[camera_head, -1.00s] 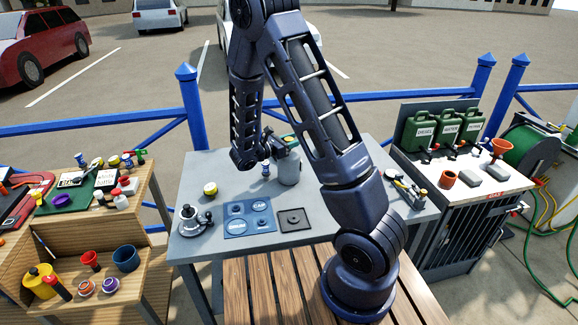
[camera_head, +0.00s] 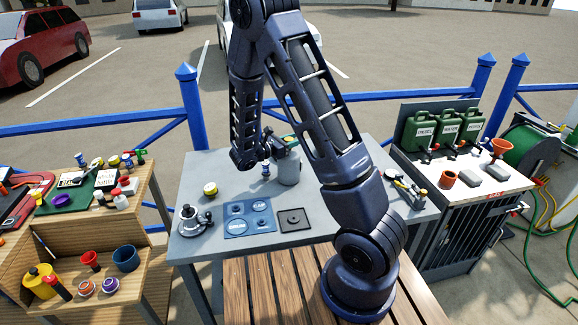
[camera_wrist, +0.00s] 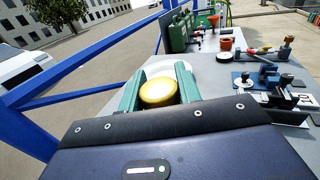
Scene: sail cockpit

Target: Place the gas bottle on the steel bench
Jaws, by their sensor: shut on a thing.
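The gas bottle (camera_head: 289,171) is a light grey cylinder, upright over the middle of the grey steel bench (camera_head: 330,222). My gripper (camera_wrist: 165,86) has its green fingers shut on the bottle's round brass-coloured top, which shows between them in the wrist view. The bottle's pale shoulder (camera_wrist: 198,69) shows past the fingers. In the head view my gripper (camera_head: 291,141) is at the bottle's top and partly hidden by my arm. The bottle's base looks at or very near the bench top; I cannot tell whether it touches.
Blue marked pads (camera_head: 249,218), a dark square plate (camera_head: 294,220), a yellow-topped item (camera_head: 210,189) and a winch-like fitting (camera_head: 192,220) are on the bench's left and front. A gas cabinet (camera_head: 470,185) with green cans stands right. A blue railing (camera_head: 191,105) runs behind.

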